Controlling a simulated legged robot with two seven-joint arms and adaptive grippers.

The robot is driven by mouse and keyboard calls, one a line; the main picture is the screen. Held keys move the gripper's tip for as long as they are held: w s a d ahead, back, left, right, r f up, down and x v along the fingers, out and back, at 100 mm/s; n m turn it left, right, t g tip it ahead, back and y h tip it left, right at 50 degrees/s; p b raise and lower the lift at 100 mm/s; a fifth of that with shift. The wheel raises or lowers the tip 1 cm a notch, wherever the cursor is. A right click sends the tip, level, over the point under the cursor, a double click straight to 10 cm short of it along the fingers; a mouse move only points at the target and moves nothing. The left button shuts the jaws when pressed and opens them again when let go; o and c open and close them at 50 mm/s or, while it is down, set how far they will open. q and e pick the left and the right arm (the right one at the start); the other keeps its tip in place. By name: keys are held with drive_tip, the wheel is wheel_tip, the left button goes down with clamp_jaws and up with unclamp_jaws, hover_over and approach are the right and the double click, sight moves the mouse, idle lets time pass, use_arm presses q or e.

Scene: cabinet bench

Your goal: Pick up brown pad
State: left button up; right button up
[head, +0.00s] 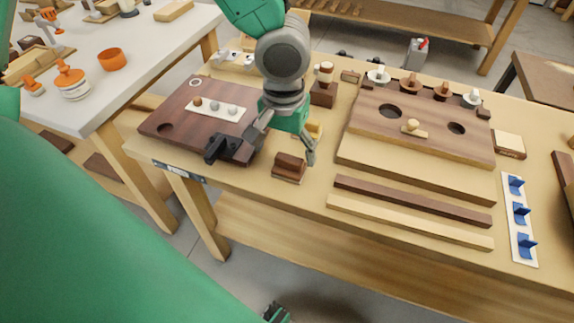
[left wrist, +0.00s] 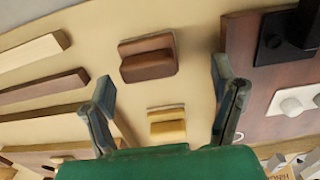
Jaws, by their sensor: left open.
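The brown pad (head: 289,168) is a small stepped brown block near the front edge of the wooden bench. It also shows in the left wrist view (left wrist: 148,57), near the top centre. My left gripper (head: 282,152) is open and empty, pointing down above and just behind the pad. In the left wrist view, the open fingers (left wrist: 165,78) are spread wide, with the pad beyond and between their tips, apart from both.
A yellow block (left wrist: 167,123) lies behind the pad. A dark board (head: 180,110) with a black fitting (head: 228,149) is close on the left. Long wood strips (head: 410,205) lie to the right, near a raised board with holes (head: 420,122).

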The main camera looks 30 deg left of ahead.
sight(289, 157)
use_arm(q)
drive_tip(key=f, duration=0.3)
drive_tip(key=shift+w+d+b, duration=0.1)
drive_tip(key=shift+d+b, duration=0.15)
drive_tip(key=shift+b, duration=0.15)
drive_tip(key=shift+d+f, duration=0.2)
drive_tip(key=shift+d, duration=0.05)
drive_tip(key=shift+d+r, duration=0.1)
drive_tip(key=shift+d, duration=0.3)
drive_tip(key=shift+a, duration=0.3)
drive_tip(key=c, duration=1.3)
drive_tip(key=shift+o, duration=0.2)
drive_tip(key=shift+a, duration=0.2)
use_arm(e)
drive_tip(key=shift+d+f, duration=0.2)
drive_tip(key=shift+f, duration=0.5)
use_arm(q)
drive_tip(key=shift+d, duration=0.1)
use_arm(e)
drive_tip(key=shift+d, duration=0.1)
